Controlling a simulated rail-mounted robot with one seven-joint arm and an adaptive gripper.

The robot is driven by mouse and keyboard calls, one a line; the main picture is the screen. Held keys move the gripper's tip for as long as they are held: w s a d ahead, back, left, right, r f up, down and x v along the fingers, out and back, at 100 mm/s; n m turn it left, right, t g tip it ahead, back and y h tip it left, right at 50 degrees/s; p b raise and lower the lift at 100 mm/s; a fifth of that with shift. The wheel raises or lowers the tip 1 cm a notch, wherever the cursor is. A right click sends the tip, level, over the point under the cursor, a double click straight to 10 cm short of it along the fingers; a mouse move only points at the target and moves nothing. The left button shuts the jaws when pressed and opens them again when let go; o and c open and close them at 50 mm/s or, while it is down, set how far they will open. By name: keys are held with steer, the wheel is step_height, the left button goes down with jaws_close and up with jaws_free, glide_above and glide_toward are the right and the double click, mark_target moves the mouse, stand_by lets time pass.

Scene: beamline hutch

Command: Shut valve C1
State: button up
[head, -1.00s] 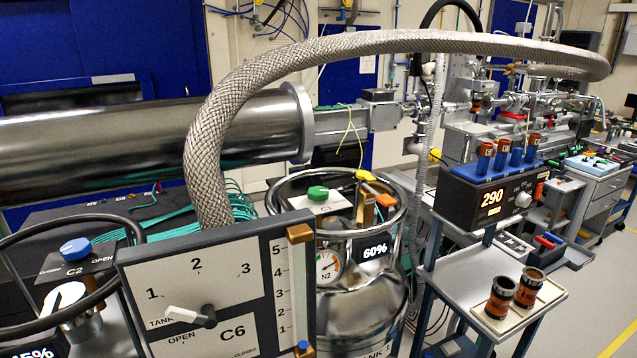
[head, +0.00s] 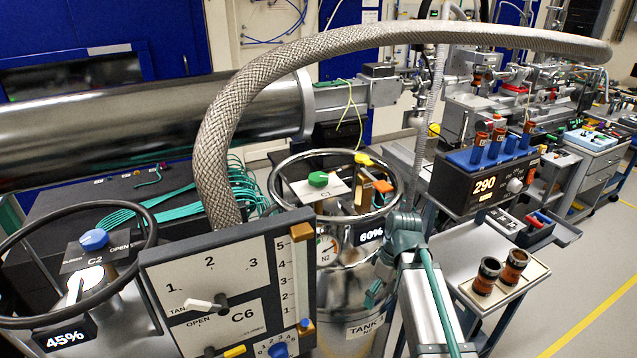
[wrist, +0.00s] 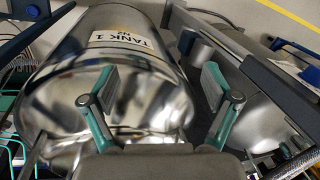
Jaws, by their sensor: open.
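Valve C1 is a green knob (head: 318,179) on a pale plate marked C1, on top of the shiny tank 1 (head: 345,285), inside its ring rail, in the head view. A 60% display (head: 371,235) and an orange handle (head: 383,186) sit beside it. My gripper (head: 374,292) is low at the tank's right side, below and right of the knob, apart from it. In the wrist view my gripper (wrist: 160,75) has its two fingers spread with nothing between them. The tank (wrist: 130,20) with its TANK 1 label fills the left there; the knob is not in that view.
A grey hose (head: 215,130) arches over the tank. Panel C6 (head: 240,265) stands in front at left, with valve C2 (head: 94,240) and its ring beyond. A cart with a 290 display (head: 485,185) and two brown jars (head: 500,272) stands at right.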

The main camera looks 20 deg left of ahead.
steer(key=w+a+r+n+p, duration=0.15)
steer(key=a+r, duration=0.25)
steer(key=r, duration=0.7)
steer(key=a+r+n+p, duration=0.1)
steer(key=a+r+n, duration=0.25)
steer(key=r, duration=0.65)
step_height(320, 180, up, 14)
steer(key=f+n+t+h+b, duration=0.1)
steer(key=n+t+b, duration=0.1)
steer(key=n, duration=0.4)
glide_above(319, 176)
step_height(319, 176, down, 10)
steer(key=p, duration=0.3)
steer(key=shift+s+p, duration=0.15)
steer(key=shift+p, duration=0.2)
steer(key=c, duration=1.2)
